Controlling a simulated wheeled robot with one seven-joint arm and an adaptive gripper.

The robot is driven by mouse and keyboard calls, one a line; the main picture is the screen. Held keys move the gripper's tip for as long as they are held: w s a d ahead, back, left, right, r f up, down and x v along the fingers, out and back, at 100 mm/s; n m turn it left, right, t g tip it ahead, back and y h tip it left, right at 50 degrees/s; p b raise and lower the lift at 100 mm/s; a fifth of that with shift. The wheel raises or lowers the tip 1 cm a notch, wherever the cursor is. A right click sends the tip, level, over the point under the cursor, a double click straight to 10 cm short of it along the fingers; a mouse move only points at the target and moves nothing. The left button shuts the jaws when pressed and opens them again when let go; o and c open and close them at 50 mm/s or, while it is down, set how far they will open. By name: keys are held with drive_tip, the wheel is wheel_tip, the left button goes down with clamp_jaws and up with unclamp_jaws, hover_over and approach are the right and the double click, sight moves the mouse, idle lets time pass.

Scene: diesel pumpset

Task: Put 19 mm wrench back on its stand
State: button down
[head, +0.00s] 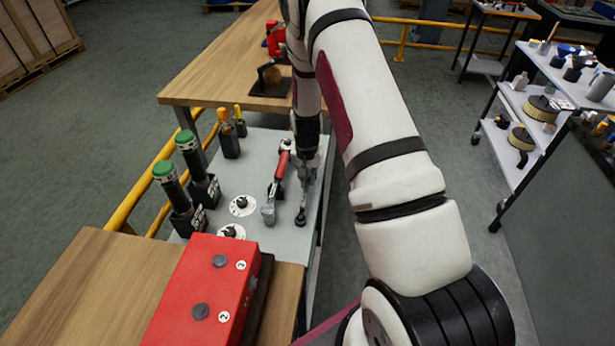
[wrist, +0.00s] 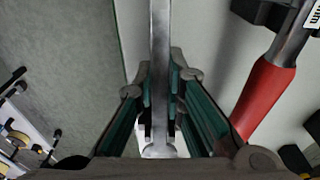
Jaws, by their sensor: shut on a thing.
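My gripper (head: 307,168) is over the grey bench, at the lower end of my arm. In the wrist view the wrench shaft (wrist: 160,60) runs between the teal-padded fingers (wrist: 160,100).
A red-handled tool (head: 278,180) lies just left of the wrench; its red handle (wrist: 264,97) shows in the wrist view. A red box (head: 205,290) stands in front.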

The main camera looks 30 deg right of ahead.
drive_tip(key=c, duration=1.6)
unclamp_jaws()
drive_tip(key=r, duration=0.8)
drive_tip(key=s+a+r, duration=0.1)
drive_tip(key=r, duration=0.3)
drive_tip(key=shift+s, duration=0.1)
drive_tip(key=s+a+r+n+t, duration=0.1)
drive_tip(key=s+a+r, duration=0.2)
drive_tip(key=r, duration=0.4)
drive_tip(key=s+a+r+n, duration=0.1)
drive_tip(key=s+a+r, duration=0.15)
drive_tip(key=r, duration=0.45)
drive_tip(key=s+a+r+n+t, duration=0.1)
drive_tip(key=s+a+r+n, duration=0.1)
drive_tip(key=a+r, duration=0.35)
drive_tip(key=s+a+r+n, duration=0.1)
drive_tip(key=s+r, duration=0.2)
drive_tip(key=s, duration=0.3)
drive_tip(key=s+a+r+n+t, duration=0.1)
drive_tip(key=s+a+r+n, duration=0.1)
drive_tip(key=s, duration=0.5)
drive_tip(key=s+a+r+n+t+y, duration=0.1)
drive_tip(key=s+a+r, duration=0.1)
drive_tip(key=s+r, duration=0.2)
drive_tip(key=shift+s+a+r, duration=0.1)
drive_tip(key=shift+s+r, duration=0.1)
drive_tip(key=shift+s, duration=0.45)
drive_tip(key=shift+s+a+r, duration=0.1)
drive_tip(key=shift+s+r, duration=0.1)
drive_tip(key=shift+s, duration=0.4)
